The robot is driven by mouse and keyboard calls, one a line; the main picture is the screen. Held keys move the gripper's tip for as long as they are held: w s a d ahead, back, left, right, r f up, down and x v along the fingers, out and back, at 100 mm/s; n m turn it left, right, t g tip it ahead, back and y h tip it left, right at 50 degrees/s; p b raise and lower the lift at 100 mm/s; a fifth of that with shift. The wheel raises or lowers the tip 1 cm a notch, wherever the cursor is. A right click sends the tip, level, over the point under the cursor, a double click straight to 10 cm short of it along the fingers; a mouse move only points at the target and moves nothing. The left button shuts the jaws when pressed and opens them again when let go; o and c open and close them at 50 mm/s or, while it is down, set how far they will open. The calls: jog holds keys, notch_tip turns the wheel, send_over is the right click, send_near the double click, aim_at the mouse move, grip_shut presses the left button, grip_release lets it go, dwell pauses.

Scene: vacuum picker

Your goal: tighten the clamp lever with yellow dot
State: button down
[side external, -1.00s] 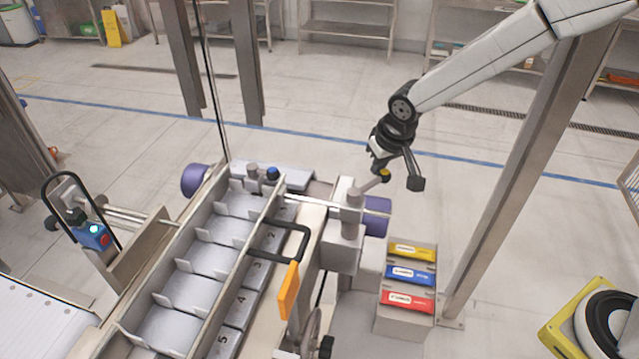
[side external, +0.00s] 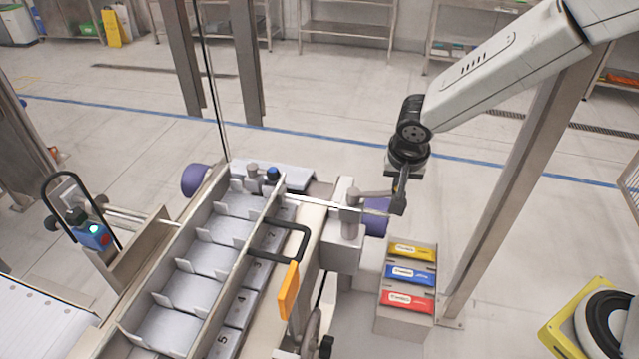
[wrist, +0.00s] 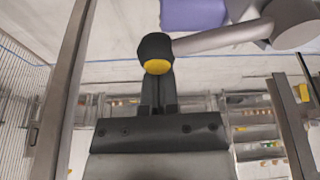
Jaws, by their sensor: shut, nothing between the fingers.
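In the wrist view the lever (wrist: 222,37) runs from a grey hub to a black knob with a yellow dot (wrist: 157,67). My gripper (side external: 399,207) points down at the lever's free end and hides the knob in the side view. In the wrist view my shut gripper (wrist: 158,88) lies right at the knob, its fingertips covered by it. The fingers hold nothing; whether they touch the knob I cannot tell.
A second lever with a blue knob (side external: 272,174) stands at the conveyor's far side. A rack of yellow, blue and red boxes (side external: 408,275) stands below my gripper. A steel post (side external: 505,190) rises to the right.

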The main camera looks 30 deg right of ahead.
jog(key=s+m, duration=0.2)
jog(key=shift+a+m+g+h, duration=0.3)
jog(key=shift+a, duration=0.1)
jog(key=shift+s+a, duration=0.2)
jog(key=shift+s, duration=0.25)
jog(key=shift+w+d, duration=1.05)
jog(key=shift+d, duration=0.5)
notch_tip(320, 180, up, 9)
send_over(405, 194)
jog(key=shift+w+d+f, duration=0.1)
jog(key=shift+w+d, duration=0.1)
